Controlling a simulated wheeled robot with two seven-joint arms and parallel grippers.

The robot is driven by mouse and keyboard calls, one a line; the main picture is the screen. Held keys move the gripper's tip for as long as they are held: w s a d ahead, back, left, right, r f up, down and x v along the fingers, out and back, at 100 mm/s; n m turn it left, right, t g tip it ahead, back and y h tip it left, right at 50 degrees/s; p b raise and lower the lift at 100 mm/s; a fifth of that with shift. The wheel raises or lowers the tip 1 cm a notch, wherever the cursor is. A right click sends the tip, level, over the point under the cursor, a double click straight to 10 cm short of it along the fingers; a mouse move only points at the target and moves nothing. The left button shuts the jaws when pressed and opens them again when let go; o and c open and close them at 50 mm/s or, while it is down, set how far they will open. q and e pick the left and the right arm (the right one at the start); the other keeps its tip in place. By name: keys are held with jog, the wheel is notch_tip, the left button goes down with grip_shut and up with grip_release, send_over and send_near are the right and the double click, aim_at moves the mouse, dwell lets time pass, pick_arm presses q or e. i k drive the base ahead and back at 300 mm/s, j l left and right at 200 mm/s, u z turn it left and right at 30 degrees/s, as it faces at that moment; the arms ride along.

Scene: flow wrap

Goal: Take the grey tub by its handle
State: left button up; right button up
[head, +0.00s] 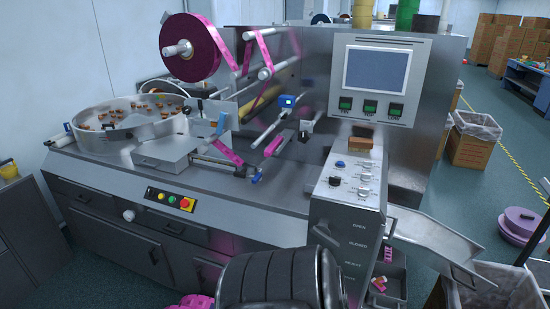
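A dark grey tub (395,291) sits low at the right end of the wrapping machine, beneath the metal chute. Several small pink-and-white packets (379,284) lie in it. Its left side is hidden by the machine's control column, and I cannot make out its handle.
The wrapping machine (230,198) fills the middle. Its sloping metal chute (435,236) sticks out right above the tub. A lined bin (490,291) stands at the lower right. Floor beyond the chute is partly clear.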

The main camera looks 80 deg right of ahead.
aim_at(387, 288)
jog(key=z, duration=3.55)
jog(key=i+l+z, duration=0.2)
jog(key=i+l+u, duration=0.15)
jog(key=i+l, duration=1.05)
